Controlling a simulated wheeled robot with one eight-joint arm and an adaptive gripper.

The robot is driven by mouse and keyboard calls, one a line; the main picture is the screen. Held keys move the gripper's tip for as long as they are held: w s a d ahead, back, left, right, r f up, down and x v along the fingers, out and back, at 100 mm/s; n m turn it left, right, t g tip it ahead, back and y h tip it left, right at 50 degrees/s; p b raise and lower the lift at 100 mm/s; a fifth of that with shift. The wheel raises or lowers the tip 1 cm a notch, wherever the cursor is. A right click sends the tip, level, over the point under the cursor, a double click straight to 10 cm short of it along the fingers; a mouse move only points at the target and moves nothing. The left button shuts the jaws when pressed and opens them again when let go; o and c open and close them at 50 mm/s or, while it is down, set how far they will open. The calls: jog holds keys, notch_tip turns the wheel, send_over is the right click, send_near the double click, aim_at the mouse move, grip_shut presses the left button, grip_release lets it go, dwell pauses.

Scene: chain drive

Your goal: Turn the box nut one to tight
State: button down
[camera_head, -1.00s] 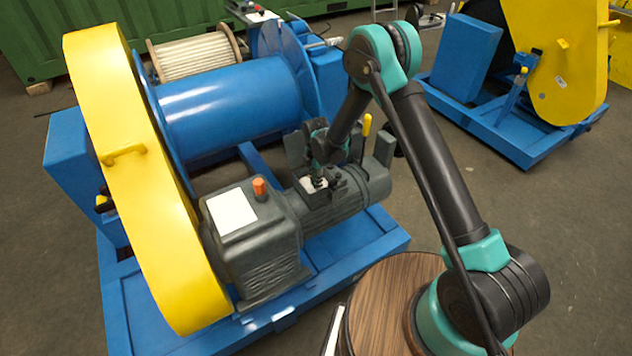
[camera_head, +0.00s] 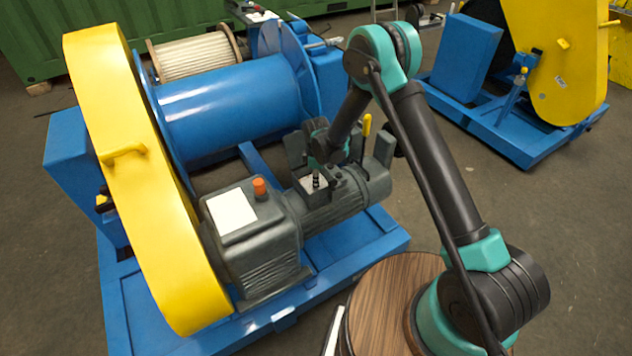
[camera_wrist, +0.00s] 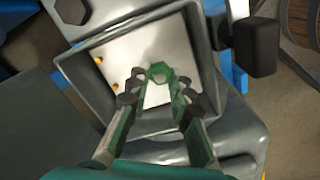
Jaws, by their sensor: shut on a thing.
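An open box with a pale inside (camera_wrist: 178,58) sits on top of the grey motor and shows small in the head view (camera_head: 309,185). A green hexagonal nut (camera_wrist: 160,71) shows in the wrist view over the pale floor of the box. My gripper (camera_wrist: 161,84) reaches into the box with its dark fingertips on either side of the nut, shut on it. In the head view my gripper (camera_head: 317,178) points down at the box. The nut cannot be made out there, and its thread is hidden.
Brass-coloured terminals (camera_wrist: 98,60) lie along the box's left side. The box walls stand close around my fingers. A yellow-handled lever (camera_head: 366,126) rises just right of my wrist. A grey gearbox with an orange cap (camera_head: 259,187) stands left of the box.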

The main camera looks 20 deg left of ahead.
jog(key=m, duration=0.7)
jog(key=shift+w, duration=0.1)
jog(key=m, duration=0.6)
jog(key=shift+m, duration=0.4)
jog(key=m, duration=1.3)
jog(key=shift+d+m, duration=0.1)
jog(key=shift+m, duration=0.2)
jog(key=c, duration=1.4)
grip_release()
jog(key=shift+o, duration=0.2)
jog(key=shift+r, duration=0.1)
notch_tip(320, 180, up, 12)
